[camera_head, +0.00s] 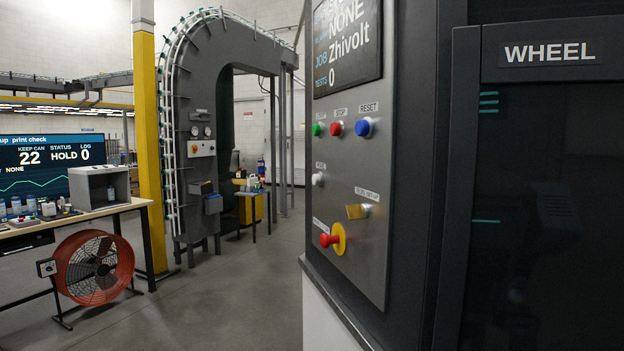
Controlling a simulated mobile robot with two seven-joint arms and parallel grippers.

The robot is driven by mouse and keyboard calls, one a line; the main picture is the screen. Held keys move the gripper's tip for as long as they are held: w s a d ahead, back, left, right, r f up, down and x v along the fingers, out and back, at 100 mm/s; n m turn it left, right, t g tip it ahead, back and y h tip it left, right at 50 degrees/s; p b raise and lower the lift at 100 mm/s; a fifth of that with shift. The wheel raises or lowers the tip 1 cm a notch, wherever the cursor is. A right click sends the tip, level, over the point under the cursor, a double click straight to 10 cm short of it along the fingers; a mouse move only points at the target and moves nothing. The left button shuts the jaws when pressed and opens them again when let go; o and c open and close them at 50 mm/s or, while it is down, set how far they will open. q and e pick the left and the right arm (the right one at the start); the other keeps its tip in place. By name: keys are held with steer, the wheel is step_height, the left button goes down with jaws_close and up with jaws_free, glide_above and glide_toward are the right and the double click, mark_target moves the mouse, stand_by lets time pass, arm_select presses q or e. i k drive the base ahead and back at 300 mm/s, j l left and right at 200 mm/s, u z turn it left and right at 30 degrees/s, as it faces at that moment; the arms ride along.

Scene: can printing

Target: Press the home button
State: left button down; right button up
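A grey control panel (350,200) faces left on the dark machine at the right. A white button (318,179) sits at its left edge, mid-height; its small label above cannot be read clearly. Above it are a green button (316,129), a red button (336,128) under a STOP label and a blue button (364,127) under a RESET label. Below are a yellow key-like switch (356,211) and a red mushroom button (329,240) on a yellow disc. I cannot tell which button is home. Neither gripper is in view.
A screen (348,45) is above the buttons. A dark door marked WHEEL (550,200) fills the right. A red fan (93,268) stands on the floor by a workbench (125,207) at left. Grey floor (235,290) is open between the fan and the machine.

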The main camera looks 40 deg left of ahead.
mark_target(316, 178)
steer(key=i+j, duration=0.1)
steer(key=j, duration=0.25)
steer(key=i+j, duration=0.15)
steer(key=j, duration=0.15)
steer(key=i+j, duration=0.1)
steer(key=j, duration=0.25)
steer(key=i+j, duration=0.1)
steer(key=j, duration=0.25)
